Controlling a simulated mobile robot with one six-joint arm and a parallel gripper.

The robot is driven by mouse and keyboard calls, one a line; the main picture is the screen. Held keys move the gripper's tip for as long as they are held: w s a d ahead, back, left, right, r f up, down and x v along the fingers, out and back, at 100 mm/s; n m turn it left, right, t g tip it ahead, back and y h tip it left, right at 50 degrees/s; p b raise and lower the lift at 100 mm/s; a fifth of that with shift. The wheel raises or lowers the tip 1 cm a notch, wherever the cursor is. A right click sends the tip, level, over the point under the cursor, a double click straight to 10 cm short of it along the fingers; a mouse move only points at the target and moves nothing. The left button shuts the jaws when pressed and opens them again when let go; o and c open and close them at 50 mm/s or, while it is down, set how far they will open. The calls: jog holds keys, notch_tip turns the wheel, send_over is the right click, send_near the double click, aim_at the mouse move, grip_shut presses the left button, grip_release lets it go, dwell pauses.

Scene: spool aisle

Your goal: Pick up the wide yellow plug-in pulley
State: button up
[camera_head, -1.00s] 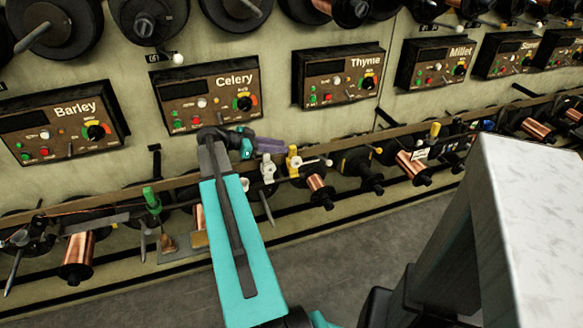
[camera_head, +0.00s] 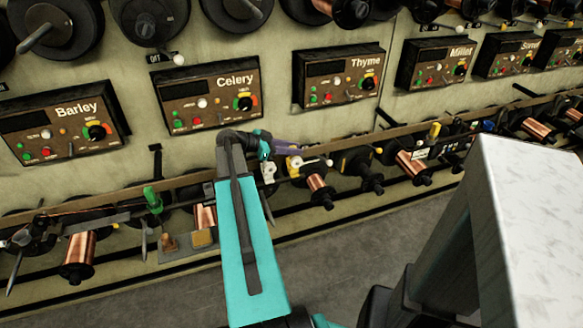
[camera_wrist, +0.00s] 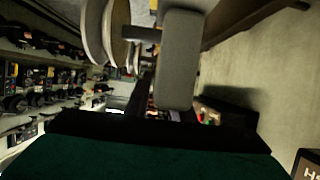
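A small yellow piece (camera_head: 293,164) on the rail below the Thyme panel may be the wide yellow pulley. It is small in the head view, and its width cannot be judged. A second yellow piece (camera_head: 435,130) stands further right on the rail. My gripper (camera_head: 287,147), at the end of the teal arm, shows purple just above the first yellow piece and partly overlaps it in the picture. Contact cannot be judged. The fingers are too small there to show whether they are open. The wrist view shows a grey block and dark parts, with no yellow pulley recognisable.
A white fitting (camera_head: 268,172) is beside the yellow piece. Copper spools (camera_head: 317,184) and black spools line the rail. A green-topped peg (camera_head: 152,200) stands to the left. Control panels (camera_head: 338,77) are on the wall above. The grey floor (camera_head: 350,240) in front is clear.

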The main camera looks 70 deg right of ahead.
jog(key=x, duration=0.4)
dwell(0.5)
jog(key=shift+r, duration=0.1)
grip_shut()
